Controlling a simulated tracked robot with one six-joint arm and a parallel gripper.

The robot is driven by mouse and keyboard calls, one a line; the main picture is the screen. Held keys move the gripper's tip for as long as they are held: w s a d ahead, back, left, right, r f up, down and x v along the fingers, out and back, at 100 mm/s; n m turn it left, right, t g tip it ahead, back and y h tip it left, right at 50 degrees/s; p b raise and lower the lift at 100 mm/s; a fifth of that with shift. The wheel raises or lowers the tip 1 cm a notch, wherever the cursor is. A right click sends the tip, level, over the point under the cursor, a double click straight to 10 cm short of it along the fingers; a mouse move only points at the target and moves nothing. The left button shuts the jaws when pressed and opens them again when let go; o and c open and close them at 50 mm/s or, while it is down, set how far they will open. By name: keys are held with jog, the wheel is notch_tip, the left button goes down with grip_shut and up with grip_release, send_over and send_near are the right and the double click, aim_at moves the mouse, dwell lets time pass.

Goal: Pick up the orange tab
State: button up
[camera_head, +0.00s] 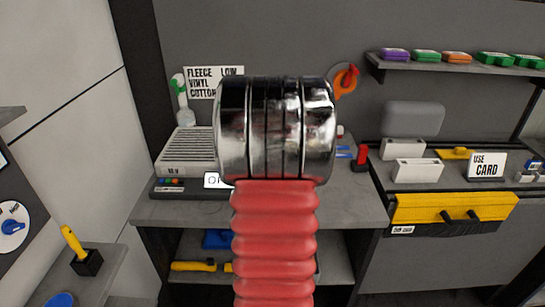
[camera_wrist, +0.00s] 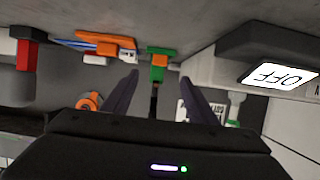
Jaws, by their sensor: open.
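In the wrist view, a small orange piece (camera_wrist: 159,61) sits on a green block (camera_wrist: 158,73) straight ahead of my gripper, between its fingertips as seen. A larger flat orange piece (camera_wrist: 105,41) lies to its left; I cannot tell for sure which is the orange tab. My gripper (camera_wrist: 159,86) is open, its two dark fingers apart, with nothing visibly held. The fingers appear short of the green block. In the head view, my own arm hides the gripper and the bench beyond it.
A grey device with an OFF display (camera_wrist: 283,76) stands right in the wrist view. A red-topped block (camera_wrist: 28,52) is at far left. In the head view, a vented box (camera_head: 187,150) stands left on the bench, with a spray bottle (camera_head: 184,112) behind it and a red object (camera_head: 361,157) right.

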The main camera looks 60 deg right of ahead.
jog(key=shift+x, duration=4.3)
jog(key=shift+x, duration=2.65)
jog(key=shift+s+a+f, duration=0.1)
jog(key=shift+f, duration=0.1)
jog(key=shift+c, duration=0.7)
jog(key=c, duration=1.1)
jog(key=shift+o, duration=0.2)
